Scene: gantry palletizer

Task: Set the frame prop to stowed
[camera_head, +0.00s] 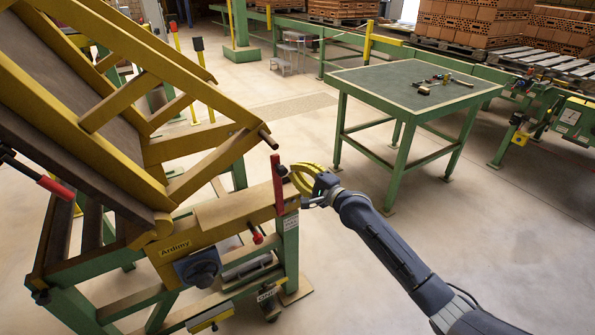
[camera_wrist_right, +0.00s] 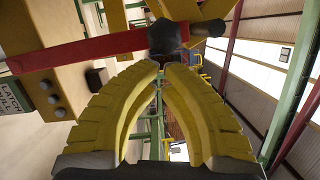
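A red lever (camera_head: 278,184) with a dark knob (camera_head: 283,170) stands nearly upright at the right end of the yellow beam on the tilted-frame machine. In the right wrist view the red lever (camera_wrist_right: 85,50) runs across the top, with the knob (camera_wrist_right: 165,36) just beyond my fingertips. My right gripper (camera_head: 296,173) is beside the knob, its yellow fingers curved together at the tips (camera_wrist_right: 163,64). I cannot tell whether the tips touch the knob. The yellow frame (camera_head: 130,70) is raised at a slant. My left gripper is not in view.
A blue-black dial (camera_head: 199,268) and a smaller red handle (camera_head: 256,234) sit below the beam. Another red-ended handle (camera_head: 55,187) is at the far left. A green table (camera_head: 400,85) with tools stands behind. Open floor lies between it and the machine.

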